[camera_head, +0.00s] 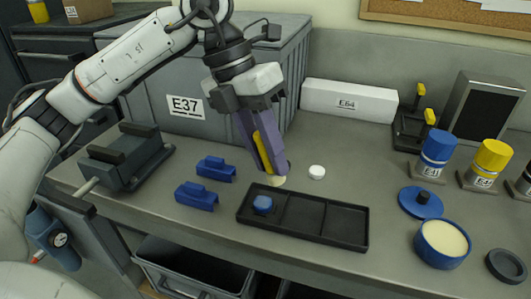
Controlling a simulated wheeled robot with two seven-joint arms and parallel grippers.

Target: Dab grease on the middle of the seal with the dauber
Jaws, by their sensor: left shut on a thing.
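My left gripper (270,170), with long purple fingers, comes down over the bench behind the black tray. It is shut on the yellow-handled dauber (264,142), which hangs tilted between the fingers. A pale cream round end (275,181) shows just below the fingertips; I cannot tell whether it touches the tray. A blue pot of cream-coloured grease (442,243) stands open at the right, its blue lid (421,202) lying behind it. A dark round ring-like piece (507,265) lies at far right; I cannot tell whether it is the seal. My right gripper is not in view.
The black tray (303,242) has three compartments, with a blue piece (263,204) in the left one. A white disc (317,172) lies behind it. Blue blocks (216,168) lie left. The grey bin E37 (185,106) stands behind; blue and yellow bottles (438,147) stand right.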

